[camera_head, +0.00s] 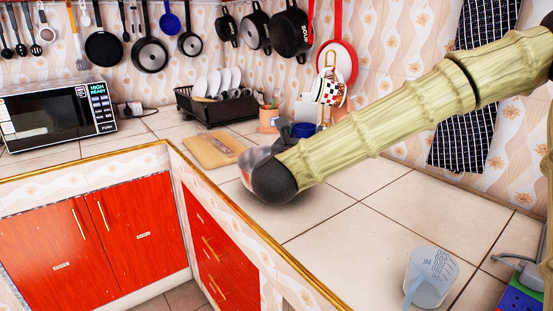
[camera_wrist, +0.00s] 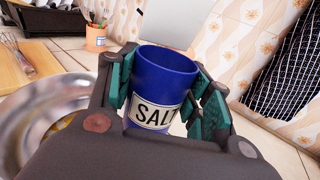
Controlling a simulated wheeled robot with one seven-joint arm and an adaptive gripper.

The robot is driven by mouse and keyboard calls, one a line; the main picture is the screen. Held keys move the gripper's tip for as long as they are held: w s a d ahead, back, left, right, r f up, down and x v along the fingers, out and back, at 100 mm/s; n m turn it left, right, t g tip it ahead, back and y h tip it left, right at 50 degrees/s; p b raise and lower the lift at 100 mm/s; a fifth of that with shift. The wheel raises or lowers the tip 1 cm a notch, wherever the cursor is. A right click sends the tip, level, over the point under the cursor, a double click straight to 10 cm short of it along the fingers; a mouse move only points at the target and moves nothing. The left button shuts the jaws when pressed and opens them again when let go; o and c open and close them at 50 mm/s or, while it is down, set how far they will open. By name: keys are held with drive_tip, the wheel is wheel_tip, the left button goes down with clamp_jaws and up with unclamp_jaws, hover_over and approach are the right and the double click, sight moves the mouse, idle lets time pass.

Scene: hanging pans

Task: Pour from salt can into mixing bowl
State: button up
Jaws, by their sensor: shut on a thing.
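The salt can (camera_wrist: 165,75) is a blue, open-topped cylinder with a white SALT label. In the wrist view it stands about upright between the green-padded fingers of my gripper (camera_wrist: 165,95), which is shut on it. In the head view a blue rim (camera_head: 304,129), likely the same can, shows just behind my arm. The mixing bowl (camera_wrist: 40,115) is shiny metal, at the left of the wrist view, left of the can and partly cut off. A yellowish patch shows inside it. In the head view the bowl (camera_head: 250,158) is mostly hidden by my arm's end, as are my fingers.
A wooden board (camera_head: 212,150) lies left of the bowl. Behind are a black dish rack (camera_head: 213,108) with plates and an orange utensil pot (camera_head: 268,121). A measuring cup (camera_head: 430,275) stands front right. Counter right of my arm's end is clear. Pans hang behind.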

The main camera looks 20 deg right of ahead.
drive_tip(key=shift+w+a+r+p, duration=0.2)
drive_tip(key=shift+r+p, duration=0.25)
drive_tip(key=shift+p, duration=0.75)
drive_tip(key=p, duration=0.2)
drive_tip(key=r+n+p, duration=0.1)
drive_tip(key=p, duration=0.1)
drive_tip(key=shift+w+a+n+g+p, duration=0.3)
drive_tip(key=shift+g+p, duration=0.05)
drive_tip(key=shift+g, duration=0.05)
drive_tip(key=w+f+n+p, duration=0.1)
drive_tip(key=p, duration=0.3)
drive_tip(key=w+a+f+n+g+p, duration=0.1)
drive_tip(key=n+p, duration=0.1)
drive_tip(key=p, duration=0.3)
drive_tip(key=w+a+f+n+g+p, duration=0.1)
drive_tip(key=f+n+p, duration=0.1)
drive_tip(key=p, duration=0.3)
drive_tip(key=shift+w+a+y, duration=0.2)
drive_tip(key=shift+w+y, duration=0.1)
drive_tip(key=shift+f+g, duration=0.2)
drive_tip(key=shift+g, duration=0.1)
drive_tip(key=n+p, duration=0.1)
drive_tip(key=p, duration=0.1)
drive_tip(key=shift+w+a+f+p, duration=0.1)
drive_tip(key=shift+w+a+p, duration=0.05)
drive_tip(key=shift+p, duration=0.2)
